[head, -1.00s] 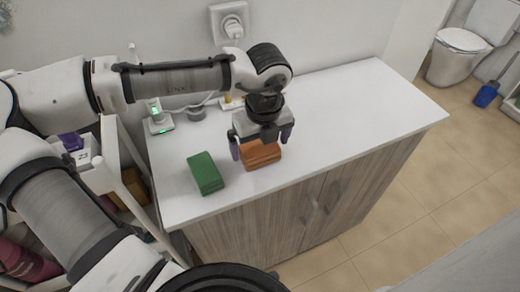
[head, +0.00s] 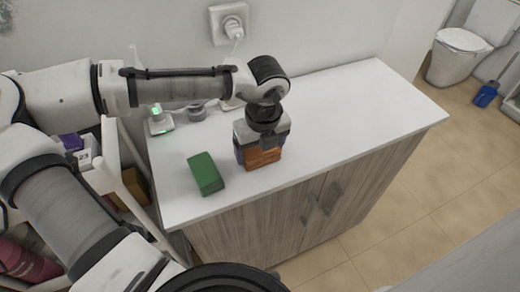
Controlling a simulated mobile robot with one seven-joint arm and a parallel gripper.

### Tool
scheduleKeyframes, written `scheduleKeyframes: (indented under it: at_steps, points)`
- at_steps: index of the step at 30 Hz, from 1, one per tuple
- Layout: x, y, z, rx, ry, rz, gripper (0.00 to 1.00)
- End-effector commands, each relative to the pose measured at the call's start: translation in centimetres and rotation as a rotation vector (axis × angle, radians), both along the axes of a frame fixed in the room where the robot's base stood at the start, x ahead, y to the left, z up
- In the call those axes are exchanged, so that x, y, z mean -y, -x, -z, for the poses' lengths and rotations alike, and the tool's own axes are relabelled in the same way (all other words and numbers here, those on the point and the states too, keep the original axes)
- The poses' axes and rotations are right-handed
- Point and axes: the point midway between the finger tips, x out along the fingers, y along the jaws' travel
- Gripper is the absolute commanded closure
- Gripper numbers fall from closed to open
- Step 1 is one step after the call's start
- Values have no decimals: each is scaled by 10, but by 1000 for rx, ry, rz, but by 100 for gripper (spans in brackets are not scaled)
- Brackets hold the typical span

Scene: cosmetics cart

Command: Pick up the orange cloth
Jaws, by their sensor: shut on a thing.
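The orange cloth (head: 263,158) is a folded block near the front edge of the white cabinet top, in the middle of the head view. My gripper (head: 261,154) points down over it and is shut on it. The gripper body hides the upper and back part of the cloth. I cannot tell whether the cloth is touching the cabinet top or slightly above it.
A green folded cloth (head: 206,174) lies just left of the orange one. A white device with a green display (head: 159,119) stands at the back left. The cart (head: 112,165) is left of the cabinet. The right of the cabinet top (head: 370,105) is clear.

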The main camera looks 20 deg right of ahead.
Motion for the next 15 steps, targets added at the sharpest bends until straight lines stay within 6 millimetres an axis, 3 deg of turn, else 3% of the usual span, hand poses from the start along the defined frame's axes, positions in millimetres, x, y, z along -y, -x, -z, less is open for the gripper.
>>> scheduleKeyframes:
  at_steps: [8,11,15]
  points:
    - [0,-1,-20,1,2,-2,45]
    - [1,-1,-41,2,4,-1,45]
    - [1,-1,-84,2,6,-2,45]
